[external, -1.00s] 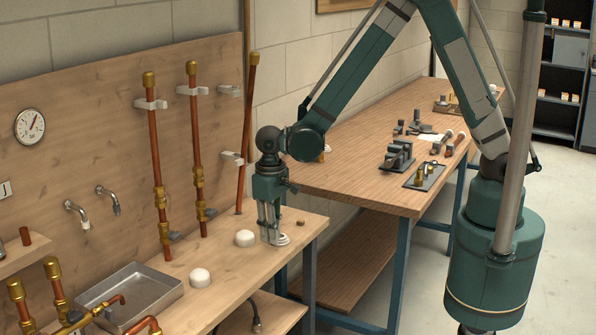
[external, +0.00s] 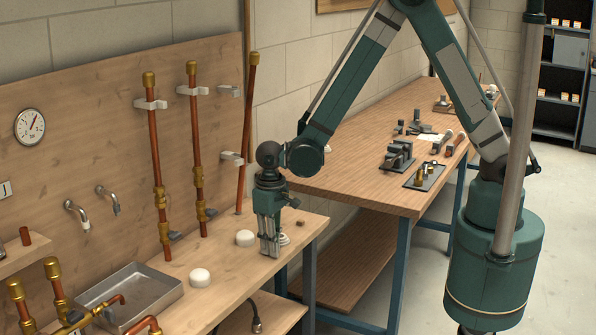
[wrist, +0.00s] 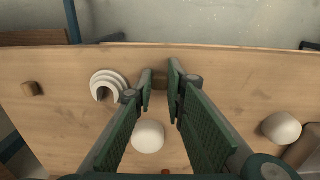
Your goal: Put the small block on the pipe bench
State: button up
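My gripper (wrist: 160,84) points down over the near bench (external: 228,290) with the pipes. In the wrist view a small brown block (wrist: 160,81) sits between the fingertips, which appear closed on it. The block is hidden by the fingers in the external view, where my gripper (external: 269,252) is low at the bench's right part. I cannot tell for sure whether the block touches the bench.
White rings (wrist: 106,83) and a white dome (wrist: 148,136) lie close to my fingers. A second small brown piece (wrist: 32,88) is farther left in the wrist view. Upright copper pipes (external: 198,150) and a metal tray (external: 132,290) stand left in the external view.

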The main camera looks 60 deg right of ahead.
jog(key=shift+f, duration=0.2)
jog(key=shift+o, duration=0.9)
jog(key=o, duration=0.5)
jog(key=shift+c, duration=0.2)
jog(key=shift+r, duration=0.1)
notch_tip(320, 180, up, 12)
jog(key=p, duration=0.1)
jog(key=shift+r, duration=0.1)
dwell(0.6)
